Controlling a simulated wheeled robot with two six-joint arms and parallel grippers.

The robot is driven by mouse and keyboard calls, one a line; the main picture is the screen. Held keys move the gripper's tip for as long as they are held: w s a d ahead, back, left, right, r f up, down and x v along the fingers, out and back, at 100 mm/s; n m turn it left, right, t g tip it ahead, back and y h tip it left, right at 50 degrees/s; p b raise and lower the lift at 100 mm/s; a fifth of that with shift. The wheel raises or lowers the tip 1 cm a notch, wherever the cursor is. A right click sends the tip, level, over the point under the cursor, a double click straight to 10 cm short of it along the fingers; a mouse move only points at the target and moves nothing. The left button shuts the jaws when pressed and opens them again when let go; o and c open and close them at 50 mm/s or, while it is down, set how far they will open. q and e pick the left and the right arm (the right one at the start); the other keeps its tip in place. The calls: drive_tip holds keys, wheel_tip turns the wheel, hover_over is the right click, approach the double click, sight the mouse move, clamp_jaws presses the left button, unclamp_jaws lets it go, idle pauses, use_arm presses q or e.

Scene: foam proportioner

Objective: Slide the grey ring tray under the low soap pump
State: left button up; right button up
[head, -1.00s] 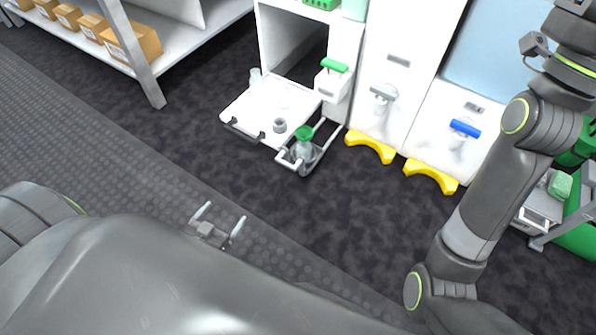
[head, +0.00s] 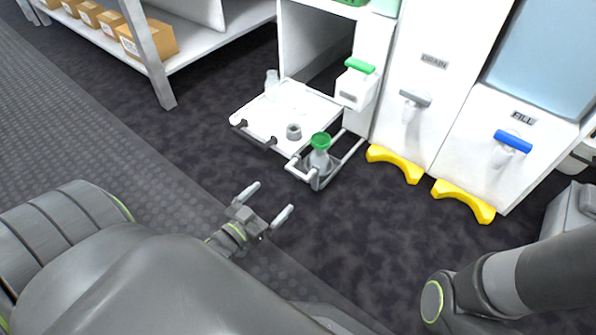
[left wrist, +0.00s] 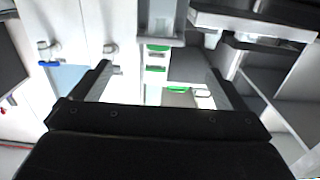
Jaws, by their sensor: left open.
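A grey ring tray (head: 318,184), a tubular frame, juts out at the front right of a white pull-out board (head: 253,118). A clear vessel with a green top (head: 320,150) stands in its ring area, upright. The low soap pump (head: 357,87), a white box with a green lever, is fixed to the white cabinet behind and above the tray. My left gripper (head: 268,204) is open and empty over the dark floor, in front of the tray and apart from it. Its open fingers show in the left wrist view (left wrist: 162,82). My right gripper is out of view.
A small grey ring (head: 293,131) and a clear bottle (head: 272,80) are on the board. Yellow floor guards (head: 395,163) stand below the DRAIN and FILL taps (head: 512,142). A shelf with cardboard boxes (head: 147,38) is at the back left. The floor before the tray is clear.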

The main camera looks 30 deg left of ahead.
sight(296, 174)
use_arm(q)
drive_tip(key=w+b, duration=0.1)
drive_tip(key=w, duration=0.2)
drive_tip(key=w+b, duration=0.1)
drive_tip(key=w, duration=0.3)
drive_tip(key=w+d+b, duration=0.1)
drive_tip(key=w+b, duration=0.1)
drive_tip(key=w, duration=0.2)
drive_tip(key=shift+w, duration=0.65)
drive_tip(key=c, duration=1.4)
drive_tip(key=shift+o, duration=0.2)
